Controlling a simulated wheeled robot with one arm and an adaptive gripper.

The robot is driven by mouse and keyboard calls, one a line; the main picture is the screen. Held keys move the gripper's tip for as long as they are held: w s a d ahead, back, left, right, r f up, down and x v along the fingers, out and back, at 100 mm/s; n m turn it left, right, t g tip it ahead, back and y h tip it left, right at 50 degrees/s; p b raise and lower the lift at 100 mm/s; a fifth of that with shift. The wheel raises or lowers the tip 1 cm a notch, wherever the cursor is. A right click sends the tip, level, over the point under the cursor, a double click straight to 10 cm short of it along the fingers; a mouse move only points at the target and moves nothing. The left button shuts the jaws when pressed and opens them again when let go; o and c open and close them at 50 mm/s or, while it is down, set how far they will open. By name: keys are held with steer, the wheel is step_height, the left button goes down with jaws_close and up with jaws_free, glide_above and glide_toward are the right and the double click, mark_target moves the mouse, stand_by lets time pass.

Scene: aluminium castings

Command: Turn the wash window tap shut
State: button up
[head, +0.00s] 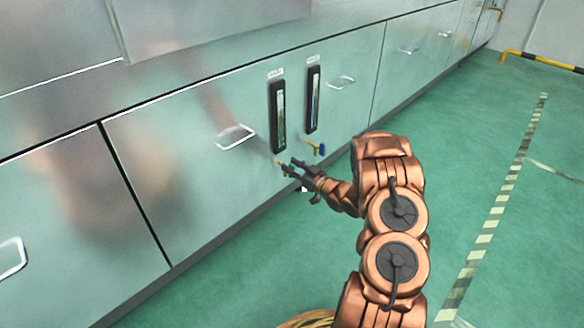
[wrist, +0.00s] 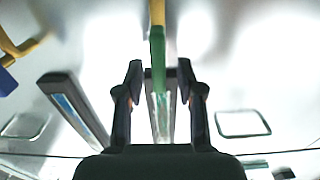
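Two brass taps stick out of the steel cabinet front, below two black-framed sight windows. One tap has a green handle (wrist: 158,48), in line with its yellow brass body (wrist: 157,12) in the wrist view. The other tap has a blue handle (head: 322,149), also at the left edge of the wrist view (wrist: 6,80). My gripper (head: 283,163) is at the green-handled tap. In the wrist view my gripper (wrist: 159,68) is open, its fingertips on either side of the green handle's end with visible gaps. In the head view the gripper mostly hides this tap.
The left sight window (head: 278,117) and right sight window (head: 313,98) have small labels above, too small to read. Wire pull handles (head: 234,136) stick out from the panels. Green floor is open to the right, with a striped line (head: 487,226) and a yellow-black barrier (head: 540,60).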

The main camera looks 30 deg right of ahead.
jaws_close()
steer(key=shift+r+p, duration=0.15)
steer(key=shift+p, duration=0.4)
steer(key=shift+d+r+m+p, duration=0.1)
steer(key=shift+m+p, duration=0.3)
steer(key=shift+p, duration=0.05)
steer(key=m+p, duration=0.1)
steer(key=p, duration=0.2)
steer(key=shift+d+r+m+p, duration=0.1)
steer(key=shift+m+p, duration=0.25)
steer(key=shift+m, duration=0.05)
steer(key=f+m+p, duration=0.1)
steer(key=m+p, duration=0.1)
steer(key=m, duration=0.3)
steer(key=d+f+m+p, duration=0.1)
steer(key=m+p, duration=0.2)
steer(key=m, duration=0.2)
steer(key=m+p, duration=0.2)
steer(key=m, duration=0.3)
steer(key=shift+w+d+f+p, duration=0.2)
steer(key=shift+d+f+p, duration=0.1)
steer(key=shift+d+f, duration=0.1)
steer(key=shift+m, duration=0.3)
